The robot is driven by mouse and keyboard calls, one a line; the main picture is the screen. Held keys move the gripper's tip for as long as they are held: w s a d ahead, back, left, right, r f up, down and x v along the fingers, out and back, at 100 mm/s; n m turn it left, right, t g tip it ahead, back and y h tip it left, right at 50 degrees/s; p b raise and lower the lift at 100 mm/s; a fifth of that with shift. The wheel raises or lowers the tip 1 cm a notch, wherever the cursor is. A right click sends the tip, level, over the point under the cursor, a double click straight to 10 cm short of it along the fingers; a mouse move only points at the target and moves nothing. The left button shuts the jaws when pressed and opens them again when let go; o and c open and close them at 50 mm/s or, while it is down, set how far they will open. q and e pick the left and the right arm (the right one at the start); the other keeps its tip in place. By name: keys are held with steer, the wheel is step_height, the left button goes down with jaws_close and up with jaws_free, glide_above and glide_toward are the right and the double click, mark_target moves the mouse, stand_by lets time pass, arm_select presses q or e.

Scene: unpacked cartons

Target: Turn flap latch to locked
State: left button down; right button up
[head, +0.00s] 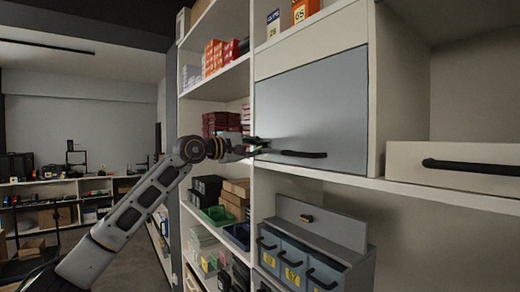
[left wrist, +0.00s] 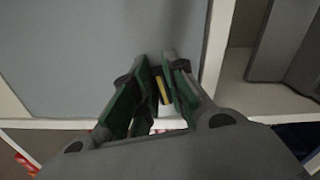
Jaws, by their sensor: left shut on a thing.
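The grey-blue flap (head: 318,112) closes a white cabinet compartment and has a black bar handle (head: 303,154) near its lower edge. My left gripper (head: 258,146) is at the flap's lower left corner and hides the latch there in the head view. In the left wrist view, the flap (left wrist: 90,50) fills the upper left. There my left gripper (left wrist: 157,82) has its green-padded fingers closed around a small dark and yellow piece, the flap latch (left wrist: 163,90). The latch is mostly covered, and its turn angle cannot be told. My right gripper is not in view.
A white drawer front (head: 460,168) with a black handle is to the right. Below, grey-blue bins (head: 290,262) stand before a grey panel (head: 320,222) with a small black and yellow piece. Shelves with red boxes (head: 222,122) are left of the flap. Open floor lies farther left.

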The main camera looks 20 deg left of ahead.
arm_select(q)
steer(key=shift+f+m, duration=0.25)
steer(key=shift+m, duration=1.25)
steer(key=c, duration=1.4)
jaws_free()
steer(key=shift+c, duration=0.2)
steer(key=shift+s+a, duration=0.1)
steer(key=shift+s, duration=0.05)
steer(key=v, duration=1.1)
steer(key=shift+s+a, duration=0.2)
steer(key=shift+s, duration=0.05)
